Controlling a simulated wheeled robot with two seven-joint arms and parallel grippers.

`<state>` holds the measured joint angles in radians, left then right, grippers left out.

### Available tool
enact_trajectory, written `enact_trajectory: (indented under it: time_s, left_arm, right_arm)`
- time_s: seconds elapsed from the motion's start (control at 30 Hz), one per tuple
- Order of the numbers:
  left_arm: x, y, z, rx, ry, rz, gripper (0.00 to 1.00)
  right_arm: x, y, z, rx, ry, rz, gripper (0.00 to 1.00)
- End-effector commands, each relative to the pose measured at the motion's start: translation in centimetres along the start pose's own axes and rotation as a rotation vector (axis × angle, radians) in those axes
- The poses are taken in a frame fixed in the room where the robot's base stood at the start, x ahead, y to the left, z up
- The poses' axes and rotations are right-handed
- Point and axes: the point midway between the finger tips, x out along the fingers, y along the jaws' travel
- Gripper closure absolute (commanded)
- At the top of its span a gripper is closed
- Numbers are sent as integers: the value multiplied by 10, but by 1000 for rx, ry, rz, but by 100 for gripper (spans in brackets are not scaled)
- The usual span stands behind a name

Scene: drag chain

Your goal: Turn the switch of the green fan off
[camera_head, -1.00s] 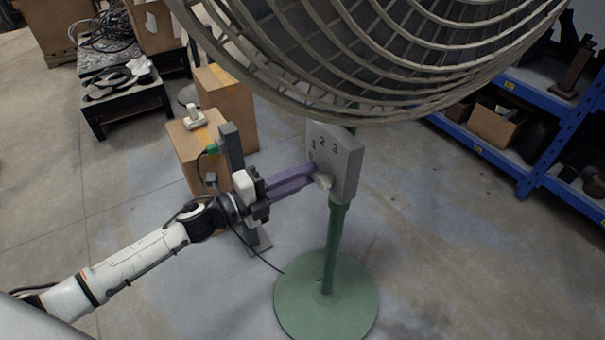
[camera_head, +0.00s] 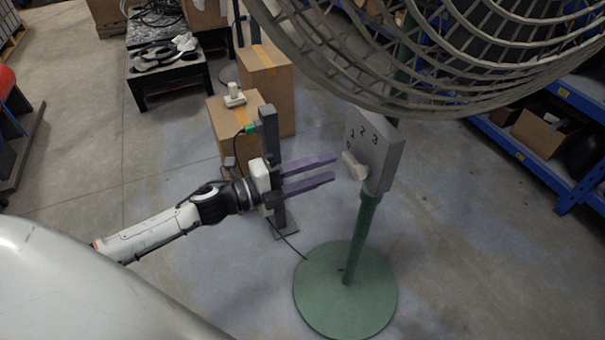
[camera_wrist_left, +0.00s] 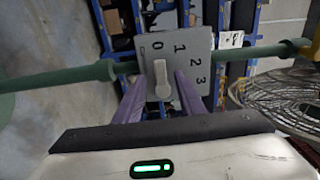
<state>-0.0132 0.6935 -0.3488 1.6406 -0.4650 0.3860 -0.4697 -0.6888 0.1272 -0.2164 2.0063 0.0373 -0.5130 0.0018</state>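The green fan has a grey switch box (camera_head: 383,158) with dial marks on its green pole (camera_head: 362,235). A whitish knob (camera_head: 354,166) sticks out of the box face. In the left wrist view the knob (camera_wrist_left: 161,80) is upright, and its upper end lines up with the 0 mark. My left gripper (camera_head: 334,168) has two purple fingers, apart and empty. Their tips are just left of the knob in the head view, with a small gap. In the left wrist view the fingers lie on either side of the knob. My right gripper is in neither view.
The fan cage (camera_head: 470,60) hangs over the box at the upper right. The round green base (camera_head: 345,300) stands on the floor. A grey post (camera_head: 271,150) and cardboard boxes (camera_head: 265,85) stand behind my left gripper. A blue shelf (camera_head: 570,190) is at the right.

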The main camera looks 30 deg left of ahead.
Motion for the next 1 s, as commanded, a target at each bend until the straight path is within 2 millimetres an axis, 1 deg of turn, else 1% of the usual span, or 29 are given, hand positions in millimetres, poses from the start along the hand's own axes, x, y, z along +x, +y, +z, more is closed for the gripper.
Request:
enact_trajectory:
  time_s: [0.03,0.2,0.3,0.4,0.53,1.0]
  left_arm:
    - [-12,2,-1,-1,1,4,64]
    - [-41,1,0,-1,0,3,64]
    - [-53,1,-1,-2,0,1,64]
    - [-60,0,0,0,0,1,64]
    - [-63,0,0,0,0,0,64]
    - [-62,1,-1,-12,-6,0,64]
  right_arm:
    - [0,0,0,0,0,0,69]
    - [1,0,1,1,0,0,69]
    - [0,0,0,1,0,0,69]
    - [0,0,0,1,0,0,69]
    - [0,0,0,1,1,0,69]
    - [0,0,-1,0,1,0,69]
